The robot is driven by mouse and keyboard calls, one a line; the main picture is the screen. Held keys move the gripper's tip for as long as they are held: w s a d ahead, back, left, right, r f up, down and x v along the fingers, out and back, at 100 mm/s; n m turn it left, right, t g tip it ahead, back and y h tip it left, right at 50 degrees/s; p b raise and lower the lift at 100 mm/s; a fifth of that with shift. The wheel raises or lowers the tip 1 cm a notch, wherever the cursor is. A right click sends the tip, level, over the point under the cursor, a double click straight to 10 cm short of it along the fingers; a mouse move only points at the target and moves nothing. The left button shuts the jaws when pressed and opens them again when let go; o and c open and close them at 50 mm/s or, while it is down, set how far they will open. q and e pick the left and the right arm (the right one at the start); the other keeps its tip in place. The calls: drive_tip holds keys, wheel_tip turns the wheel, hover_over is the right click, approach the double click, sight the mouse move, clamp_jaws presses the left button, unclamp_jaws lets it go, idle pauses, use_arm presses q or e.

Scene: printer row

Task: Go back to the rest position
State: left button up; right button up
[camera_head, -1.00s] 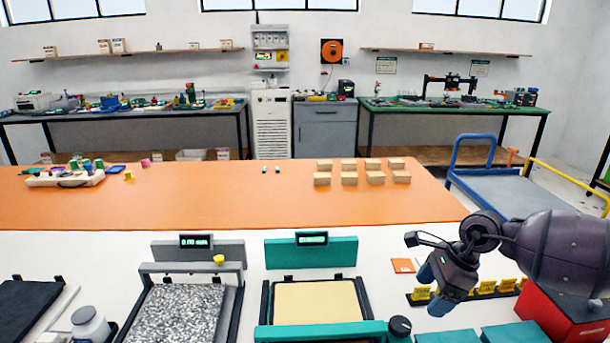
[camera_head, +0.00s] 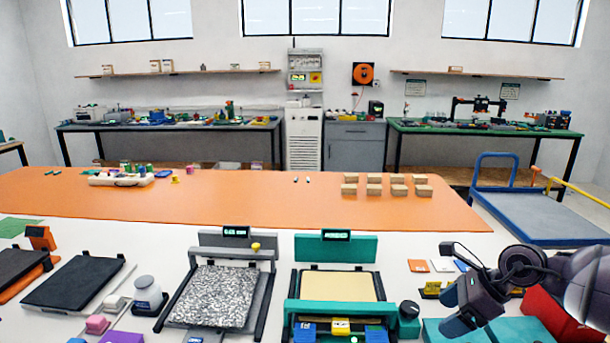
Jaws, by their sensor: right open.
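My right gripper (camera_head: 462,316) is at the lower right of the head view, above the right end of the white table, with its dark fingers pointing down and to the left. It is open and I see nothing between its fingers. The right forearm comes in from the right edge over a red box (camera_head: 550,318). My left gripper is not in view.
A teal-framed printer (camera_head: 337,283) and a grey-framed printer (camera_head: 222,296) stand on the white table (camera_head: 150,243). Behind is an orange table (camera_head: 250,197) with several tan blocks (camera_head: 397,190). A blue cart (camera_head: 540,215) stands at the right.

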drive_tip(key=w+a+r+m+t+y, duration=0.4)
drive_tip(key=a+r+m+t+y, duration=0.6)
drive_tip(key=m, duration=0.6)
drive_tip(key=s+d+f+m+t+h, duration=0.2)
drive_tip(key=s+d+f+m+h, duration=0.3)
drive_tip(key=f+m, duration=0.55)
drive_tip(key=s+f+m+t+h, duration=0.1)
drive_tip(key=s+f+m+h, duration=0.2)
drive_tip(key=f+m+h, duration=0.75)
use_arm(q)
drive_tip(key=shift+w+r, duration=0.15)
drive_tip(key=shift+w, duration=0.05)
use_arm(e)
drive_tip(key=s+d+f+m+g, duration=0.2)
drive_tip(key=s+f+m, duration=0.3)
drive_tip(key=s, duration=0.5)
drive_tip(key=s+d+f+m+g+h, duration=0.1)
drive_tip(key=s+d+f+m+g, duration=0.1)
drive_tip(key=s+f+m, duration=0.4)
drive_tip(key=s+f, duration=0.2)
drive_tip(key=s, duration=0.3)
drive_tip(key=shift+d+f, duration=0.15)
drive_tip(key=shift+d, duration=0.05)
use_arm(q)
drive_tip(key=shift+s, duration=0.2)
use_arm(e)
drive_tip(key=shift+h, duration=0.25)
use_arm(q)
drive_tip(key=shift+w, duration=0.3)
